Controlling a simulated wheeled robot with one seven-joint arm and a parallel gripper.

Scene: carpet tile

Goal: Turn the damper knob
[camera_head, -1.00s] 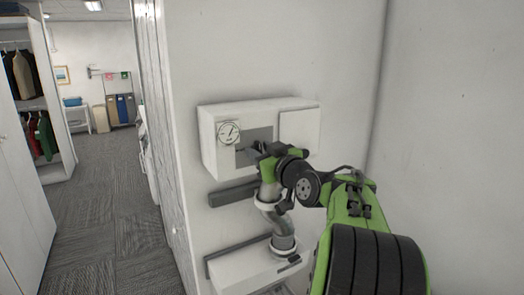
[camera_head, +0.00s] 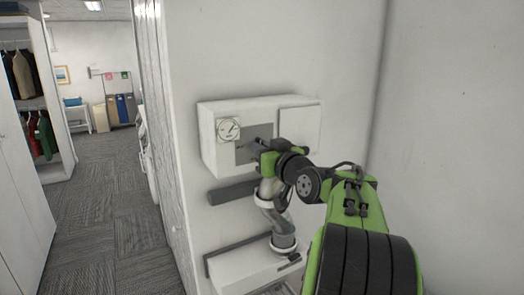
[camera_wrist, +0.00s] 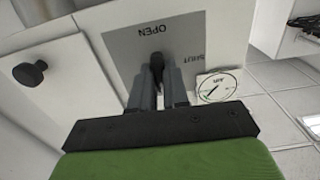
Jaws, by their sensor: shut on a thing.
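The damper knob (camera_wrist: 157,63) is a dark piece on a grey plate (camera_wrist: 118,45) marked OPEN and SHUT. The plate is on the front of a white wall box; in the head view the plate (camera_head: 246,150) shows partly behind my arm. My gripper (camera_wrist: 158,82) is shut on the knob, one finger on each side of it. In the wrist view the knob's narrow end points toward the OPEN label. In the head view my gripper (camera_head: 262,146) is in front of the plate and hides the knob.
A round dial gauge (camera_head: 228,129) is on the box (camera_head: 208,150), beside the plate. A black round knob (camera_wrist: 29,73) is on a white panel at the left of the wrist view. A pipe (camera_head: 283,225) runs below the box. Open carpet (camera_head: 100,220) lies left.

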